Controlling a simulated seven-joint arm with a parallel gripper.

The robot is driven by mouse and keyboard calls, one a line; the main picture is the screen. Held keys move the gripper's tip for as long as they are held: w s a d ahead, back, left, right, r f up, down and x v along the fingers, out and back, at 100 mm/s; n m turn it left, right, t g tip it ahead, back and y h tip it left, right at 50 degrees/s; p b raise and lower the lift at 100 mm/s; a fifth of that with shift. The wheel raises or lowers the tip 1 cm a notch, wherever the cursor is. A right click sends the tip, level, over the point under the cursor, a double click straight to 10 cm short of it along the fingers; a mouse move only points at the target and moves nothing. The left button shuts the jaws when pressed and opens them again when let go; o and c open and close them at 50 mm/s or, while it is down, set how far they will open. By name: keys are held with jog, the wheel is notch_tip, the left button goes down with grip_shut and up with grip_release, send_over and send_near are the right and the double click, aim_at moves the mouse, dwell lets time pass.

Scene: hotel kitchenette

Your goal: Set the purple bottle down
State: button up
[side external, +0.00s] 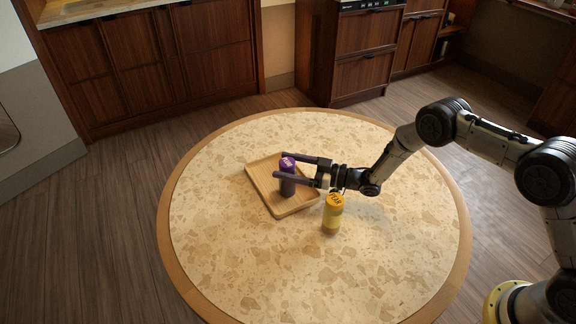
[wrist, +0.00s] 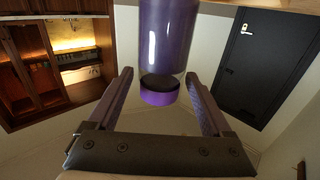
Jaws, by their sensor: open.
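The purple bottle (side external: 287,178) stands upright on the wooden tray (side external: 298,209) in the side external view. My gripper (side external: 281,166) reaches in from the right, level, with its two fingers open on either side of the bottle's upper part. In the wrist view the purple bottle (wrist: 166,40) shows between and beyond the fingertips of my gripper (wrist: 158,82), with gaps to both fingers. The bottle's far end is cut off by the frame edge there.
A yellow bottle (side external: 332,214) stands on the round table (side external: 240,270) just right of the tray, close beneath my wrist. The front and left of the table are clear. Wooden cabinets (side external: 160,60) stand beyond the table.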

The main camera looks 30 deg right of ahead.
jog(key=shift+r, duration=0.15)
jog(key=shift+s+d, duration=0.2)
jog(key=shift+d, duration=0.05)
jog(key=v, duration=1.1)
jog(key=w+d+r+m+h, duration=0.1)
jog(key=w+d+r+h, duration=0.15)
jog(key=r, duration=0.25)
jog(key=w+d+r+h, duration=0.2)
jog(key=r+h, duration=0.2)
jog(key=r, duration=0.2)
jog(key=s+d+r+m+g+h, duration=0.1)
jog(key=s+d+r+m+h, duration=0.1)
jog(key=s+d+r+h, duration=0.3)
jog(key=s+d+r+m+h, duration=0.1)
jog(key=s+d+r+m, duration=0.15)
jog(key=r, duration=0.45)
jog(key=s+a+m+g, duration=0.1)
jog(key=s+g, duration=0.2)
jog(key=s, duration=1.3)
jog(key=s+a+m+g, duration=0.2)
jog(key=s+g, duration=0.1)
jog(key=s, duration=1.3)
jog(key=shift+s+r, duration=0.2)
jog(key=shift+r, duration=0.25)
